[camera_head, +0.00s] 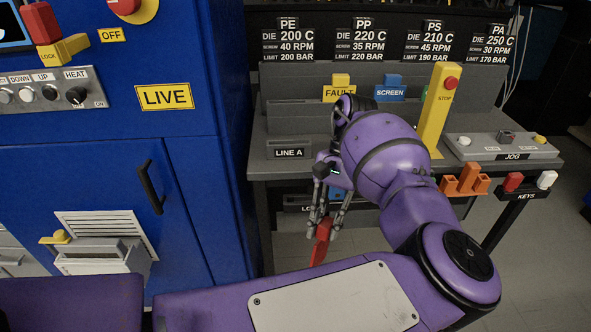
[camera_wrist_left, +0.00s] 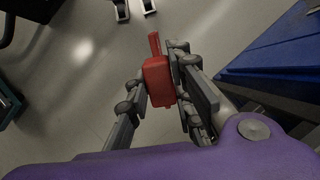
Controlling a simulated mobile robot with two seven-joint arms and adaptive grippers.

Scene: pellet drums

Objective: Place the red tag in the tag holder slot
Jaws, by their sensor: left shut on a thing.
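The red tag (camera_head: 321,241) is a red block with a narrower stem. It hangs in the air in front of the desk, gripped by my left gripper (camera_head: 328,222), whose fingers point down. In the left wrist view, the red tag (camera_wrist_left: 158,82) sits between the two fingers of my left gripper (camera_wrist_left: 160,92), its stem pointing away over the floor. A grey stepped stand (camera_head: 300,112) on the desk bears a yellow FAULT tag (camera_head: 340,88) and a blue SCREEN tag (camera_head: 388,90). My arm hides part of it, and I cannot make out an empty slot. My right gripper is not in view.
The blue LIVE cabinet (camera_head: 205,190) stands left of the desk. A yellow STOP post (camera_head: 438,110) and a JOG box (camera_head: 505,145) stand on the right of the desk. A KEYS holder (camera_head: 524,195) and orange bracket (camera_head: 465,182) are at its front edge.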

